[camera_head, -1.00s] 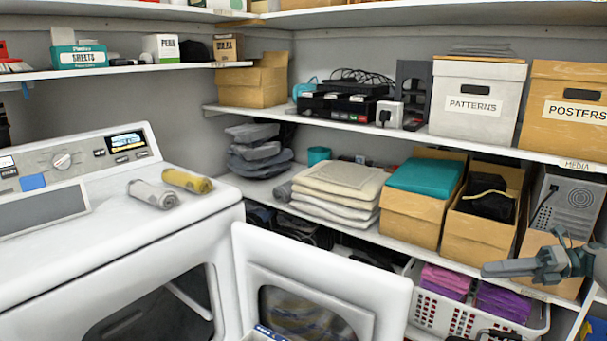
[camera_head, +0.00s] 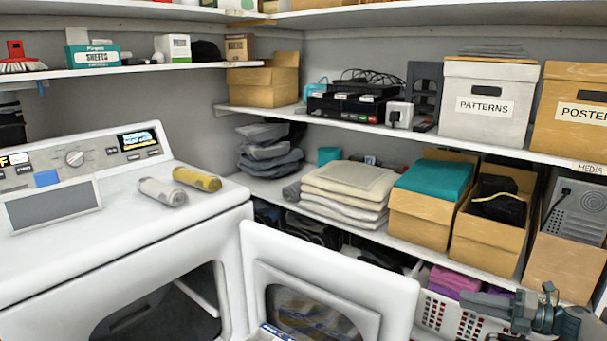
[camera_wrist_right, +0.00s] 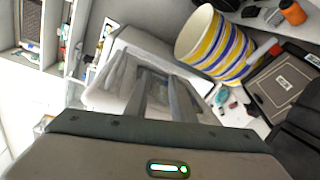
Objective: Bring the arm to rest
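My right gripper (camera_head: 475,300) is at the lower right of the head view, in front of the white laundry basket (camera_head: 450,315), with its fingers pointing left. In the right wrist view its two grey fingers (camera_wrist_right: 162,100) stand apart with nothing clear held between them. The forearm runs out of the head view at the lower right corner. My left gripper and left arm are not in view.
A white washer (camera_head: 110,225) with an open door (camera_head: 330,280) stands left and centre. Shelves hold a patterns box (camera_head: 483,100), cardboard boxes (camera_head: 420,215) and folded cloths (camera_head: 345,190). The wrist view shows a striped basket (camera_wrist_right: 215,45). Open air lies between the door and gripper.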

